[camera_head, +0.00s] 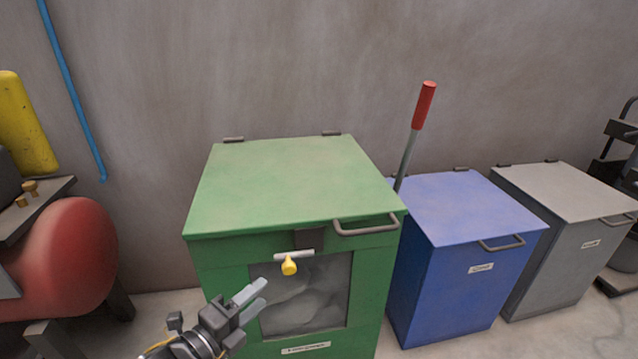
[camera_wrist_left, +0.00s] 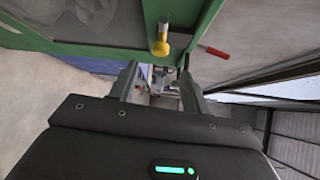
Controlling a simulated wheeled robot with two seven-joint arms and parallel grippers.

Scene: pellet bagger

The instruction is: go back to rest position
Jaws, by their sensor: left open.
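My left gripper (camera_head: 256,296) is open and empty in the head view, low in front of the green bin (camera_head: 290,185). Its fingers also show in the left wrist view (camera_wrist_left: 158,84), with nothing between them. The green bin's lid is closed. A yellow knob (camera_head: 289,266) on a light bar sits on the bin's front, just above and to the right of the fingertips. The knob also shows in the left wrist view (camera_wrist_left: 161,40), beyond the fingers and apart from them. My right gripper is in neither view.
A blue bin (camera_head: 450,290) and a grey bin (camera_head: 560,250) stand to the right, lids closed. A red-handled lever (camera_head: 424,105) rises behind the green and blue bins. A red tank (camera_head: 70,260) stands at the left. Some floor is clear between tank and green bin.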

